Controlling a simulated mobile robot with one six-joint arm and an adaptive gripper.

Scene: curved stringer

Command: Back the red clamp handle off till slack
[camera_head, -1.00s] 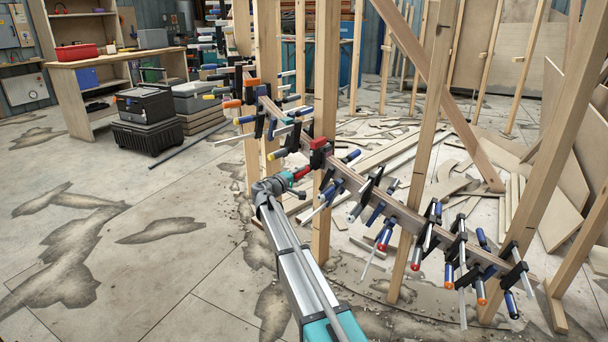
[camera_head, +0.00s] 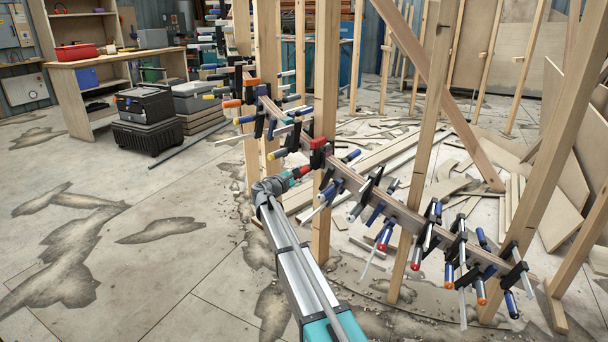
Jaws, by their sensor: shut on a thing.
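The red clamp handle (camera_head: 303,171) shows just left of an upright post, below the red clamp head (camera_head: 319,152) that sits on the curved wooden stringer (camera_head: 352,182). My gripper (camera_head: 294,176) reaches up from the bottom of the view and is shut on the red handle. The fingers are small here and partly hidden by the wrist. The part of the handle inside the grip is hidden. I cannot tell how tight the clamp's screw sits.
Several other clamps with blue, orange and yellow handles line the stringer, among them a red-tipped blue one (camera_head: 385,237). A wooden post (camera_head: 323,110) stands close to my gripper. Wood offcuts (camera_head: 480,150) lie behind. The floor at left (camera_head: 120,270) is open.

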